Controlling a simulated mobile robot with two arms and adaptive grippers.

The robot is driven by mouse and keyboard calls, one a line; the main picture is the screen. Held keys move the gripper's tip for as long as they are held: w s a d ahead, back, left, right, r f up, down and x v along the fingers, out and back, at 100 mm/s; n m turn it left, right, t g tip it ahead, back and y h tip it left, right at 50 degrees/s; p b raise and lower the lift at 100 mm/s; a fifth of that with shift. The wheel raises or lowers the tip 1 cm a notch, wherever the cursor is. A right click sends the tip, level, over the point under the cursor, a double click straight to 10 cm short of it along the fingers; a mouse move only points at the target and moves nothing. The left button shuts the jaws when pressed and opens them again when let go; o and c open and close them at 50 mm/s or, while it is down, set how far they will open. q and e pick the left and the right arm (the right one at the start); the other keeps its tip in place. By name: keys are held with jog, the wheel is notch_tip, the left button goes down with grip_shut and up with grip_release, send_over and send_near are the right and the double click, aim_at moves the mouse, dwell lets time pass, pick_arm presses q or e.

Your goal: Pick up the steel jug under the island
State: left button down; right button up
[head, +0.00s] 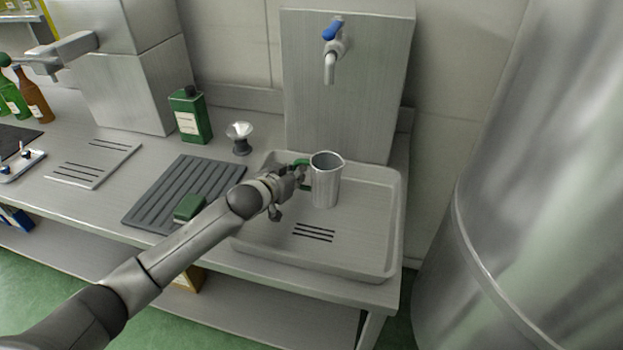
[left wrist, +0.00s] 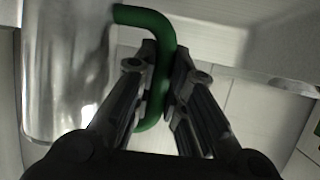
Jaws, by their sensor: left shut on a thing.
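The steel jug (head: 326,182) with a green handle is upright over the shallow steel tray (head: 365,255), below the tap. I cannot tell whether its base touches the tray. My left gripper (head: 300,174) reaches it from the left and is shut on the green handle. In the left wrist view the two fingers (left wrist: 162,85) close on both sides of the green handle, and the jug's shiny body (left wrist: 65,70) is to the left. My right gripper is not in view.
A tap with a blue lever (head: 331,62) is above the jug. Left of the tray are a ribbed grey mat (head: 215,172), a green bottle (head: 190,116) and a small funnel-like item (head: 240,137). A large steel tank (head: 540,200) stands at right.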

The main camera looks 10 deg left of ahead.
pick_arm(q)
jog(key=shift+r, duration=0.25)
